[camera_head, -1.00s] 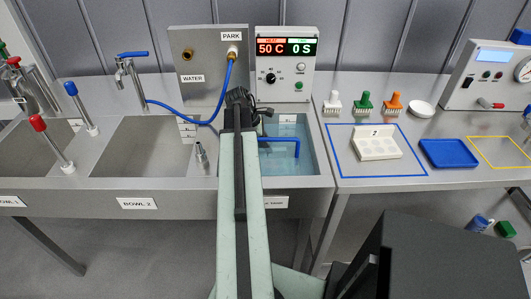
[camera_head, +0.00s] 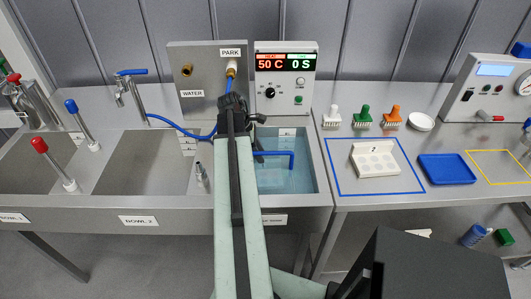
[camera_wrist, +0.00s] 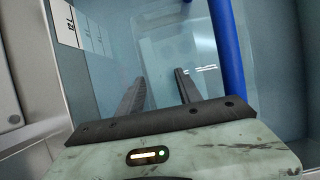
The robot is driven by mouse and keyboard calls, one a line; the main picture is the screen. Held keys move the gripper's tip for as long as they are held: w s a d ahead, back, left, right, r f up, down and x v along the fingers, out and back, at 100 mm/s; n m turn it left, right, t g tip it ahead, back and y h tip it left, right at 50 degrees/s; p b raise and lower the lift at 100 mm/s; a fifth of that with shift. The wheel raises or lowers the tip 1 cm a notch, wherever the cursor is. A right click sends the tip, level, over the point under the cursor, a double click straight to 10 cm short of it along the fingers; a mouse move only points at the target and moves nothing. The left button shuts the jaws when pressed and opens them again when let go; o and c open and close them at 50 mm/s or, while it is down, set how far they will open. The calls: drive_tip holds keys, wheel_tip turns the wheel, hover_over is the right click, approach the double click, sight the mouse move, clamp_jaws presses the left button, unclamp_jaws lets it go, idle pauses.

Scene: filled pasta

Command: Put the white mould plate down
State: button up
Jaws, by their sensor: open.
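A white mould plate (camera_head: 377,158) with round hollows lies inside the blue outline on the bench, right of the water tank. My gripper (camera_wrist: 160,76) is apart from it, pointing down into the tank (camera_head: 316,172). In the wrist view its two dark fingers are spread. Beyond the fingertips a pale plate-like shape (camera_wrist: 168,50) with faint round marks shows through the water. I cannot tell whether the fingertips touch it. In the head view my arm hides most of the gripper.
A blue bar (camera_head: 276,154) crosses the tank and runs close to the right finger in the wrist view. Brushes (camera_head: 363,117), a white dish (camera_head: 421,122) and a blue tray (camera_head: 447,169) stand on the right bench. A blue hose (camera_head: 181,127) passes behind my arm.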

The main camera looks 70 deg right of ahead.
drive_tip(key=p+v, duration=0.3)
drive_tip(key=v, duration=0.2)
drive_tip(key=shift+s+r, duration=0.15)
drive_tip(key=shift+r, duration=0.1)
